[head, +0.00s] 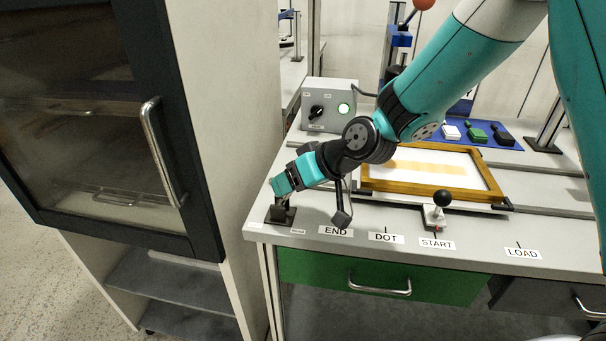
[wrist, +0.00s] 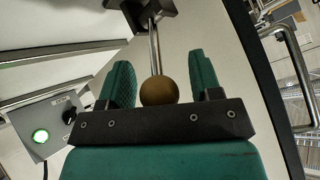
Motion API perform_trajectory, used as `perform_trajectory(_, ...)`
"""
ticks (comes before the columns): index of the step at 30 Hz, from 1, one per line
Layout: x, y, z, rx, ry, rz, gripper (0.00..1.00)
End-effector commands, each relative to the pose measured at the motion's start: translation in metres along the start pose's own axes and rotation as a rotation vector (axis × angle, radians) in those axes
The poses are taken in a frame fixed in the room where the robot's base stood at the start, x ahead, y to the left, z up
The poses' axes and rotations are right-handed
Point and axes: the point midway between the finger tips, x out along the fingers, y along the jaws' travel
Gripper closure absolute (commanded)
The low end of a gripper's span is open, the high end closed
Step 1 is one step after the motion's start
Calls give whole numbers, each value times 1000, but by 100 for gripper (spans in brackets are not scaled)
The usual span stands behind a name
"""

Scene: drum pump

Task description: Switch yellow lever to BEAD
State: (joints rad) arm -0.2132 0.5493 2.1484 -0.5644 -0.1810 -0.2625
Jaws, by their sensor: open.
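The lever shows in the wrist view as a brownish-yellow ball knob (wrist: 159,91) on a thin metal rod that runs to a dark base (wrist: 150,8). My gripper (wrist: 160,80) is open, with one teal finger on each side of the knob. Gaps show between knob and fingers. In the head view, my gripper (head: 281,186) is low at the bench's front left corner, over the lever's black base (head: 280,214). It hides the knob there. Small labels beside the base are too small to read, so I cannot tell which one says BEAD.
A grey control box (head: 330,105) with a green light stands behind. A wooden frame (head: 433,190) and a black-knobbed lever (head: 442,198) are to the right. END, DOT, START and LOAD labels line the bench front. A tall cabinet with a door handle (head: 163,150) stands close on the left.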

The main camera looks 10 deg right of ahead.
Motion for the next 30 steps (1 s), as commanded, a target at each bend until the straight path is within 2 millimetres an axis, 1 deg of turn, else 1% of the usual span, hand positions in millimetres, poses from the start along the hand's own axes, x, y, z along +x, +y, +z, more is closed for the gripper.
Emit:
perform_trajectory(2,-6,0,0,1,1,1,42)
perform_trajectory(5,-20,1,-1,2,4,3,42)
perform_trajectory(8,-43,2,-1,2,6,4,42)
perform_trajectory(15,-106,2,-1,2,7,6,42)
perform_trajectory(18,-130,2,-1,2,6,6,42)
perform_trajectory(21,-149,2,-1,2,5,7,42)
perform_trajectory(25,-165,2,0,2,2,5,42)
perform_trajectory(30,-174,1,0,1,0,2,42)
